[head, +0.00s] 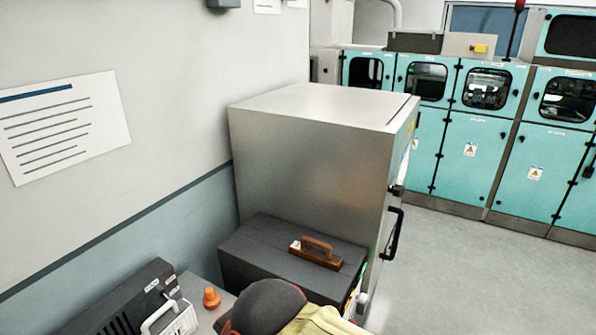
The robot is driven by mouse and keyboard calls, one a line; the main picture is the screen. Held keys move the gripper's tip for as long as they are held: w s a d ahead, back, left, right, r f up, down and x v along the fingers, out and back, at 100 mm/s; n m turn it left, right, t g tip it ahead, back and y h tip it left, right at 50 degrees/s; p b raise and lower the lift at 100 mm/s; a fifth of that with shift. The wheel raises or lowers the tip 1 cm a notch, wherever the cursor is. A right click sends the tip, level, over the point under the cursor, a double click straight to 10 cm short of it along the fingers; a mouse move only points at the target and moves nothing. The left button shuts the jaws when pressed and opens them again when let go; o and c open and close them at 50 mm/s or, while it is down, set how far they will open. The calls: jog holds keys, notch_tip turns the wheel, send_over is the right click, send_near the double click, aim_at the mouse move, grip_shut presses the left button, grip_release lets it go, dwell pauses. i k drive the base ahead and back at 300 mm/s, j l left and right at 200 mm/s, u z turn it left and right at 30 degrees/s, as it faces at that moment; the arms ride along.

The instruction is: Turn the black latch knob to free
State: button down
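A small black knob (397,190) sticks out at the front edge of a grey metal cabinet (310,150), just above a black bar handle (393,233). I take it to be the latch knob. I see it from the side, so its turned position cannot be told. The cabinet's front face is seen at a steep angle, and its door looks closed. My gripper is not in view, and nothing touches the knob.
A dark grey box (250,262) with a wooden-handled tool (316,252) stands against the cabinet. A dark rounded object (268,303), yellow cloth (315,322) and an orange knob-like piece (211,298) lie nearby. Open floor (480,270) lies right, before teal cabinets (480,150).

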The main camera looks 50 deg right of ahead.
aim_at(397, 190)
jog(key=l+z, duration=0.1)
jog(key=z, duration=1.25)
jog(key=l+z, duration=0.1)
jog(key=l, duration=0.3)
jog(key=i+l+z, duration=0.1)
jog(key=l, duration=0.3)
jog(key=i+l, duration=0.15)
jog(key=l, duration=0.2)
jog(key=l+z, duration=0.4)
